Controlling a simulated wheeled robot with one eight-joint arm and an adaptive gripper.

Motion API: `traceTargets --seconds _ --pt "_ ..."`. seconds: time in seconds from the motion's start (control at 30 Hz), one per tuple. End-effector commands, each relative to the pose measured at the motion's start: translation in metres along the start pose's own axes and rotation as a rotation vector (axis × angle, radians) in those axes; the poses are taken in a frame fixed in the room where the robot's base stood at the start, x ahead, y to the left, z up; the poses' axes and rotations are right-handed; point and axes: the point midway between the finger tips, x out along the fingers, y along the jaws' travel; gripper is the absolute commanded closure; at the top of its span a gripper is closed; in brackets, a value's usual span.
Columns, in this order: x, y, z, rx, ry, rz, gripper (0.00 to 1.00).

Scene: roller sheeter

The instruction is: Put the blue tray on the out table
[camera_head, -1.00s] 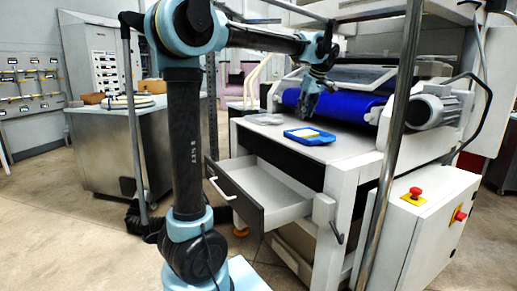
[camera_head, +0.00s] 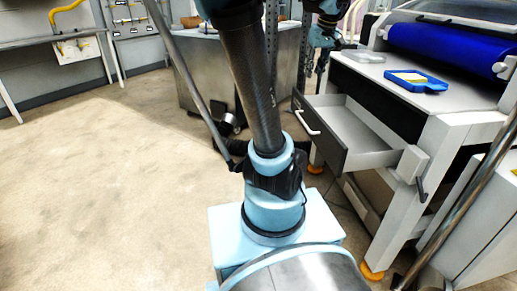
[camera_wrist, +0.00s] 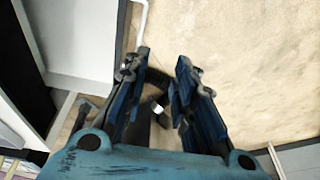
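The blue tray (camera_head: 415,80) lies flat on the white table (camera_head: 372,74) in front of the machine's blue roller. A small yellowish piece lies in the tray. My gripper (camera_head: 320,72) hangs left of the tray, apart from it, near the open drawer's far end. In the wrist view my gripper (camera_wrist: 162,62) has its fingers spread with nothing held between them; dark parts near the floor show beyond. The tray is not in the wrist view. I cannot tell which surface is the out table.
The drawer (camera_head: 365,145) below the machine table stands open, with a handle on its front. The floor (camera_head: 90,180) at left is clear.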

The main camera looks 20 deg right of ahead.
Motion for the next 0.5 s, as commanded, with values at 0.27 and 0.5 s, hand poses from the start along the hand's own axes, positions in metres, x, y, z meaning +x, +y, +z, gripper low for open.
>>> traceTargets --seconds 0.27,0.5 --pt "0.049 -0.101 0.039 -0.027 -0.037 -0.002 0.75" --pt "0.093 -0.165 0.089 -0.042 -0.057 0.007 0.75"
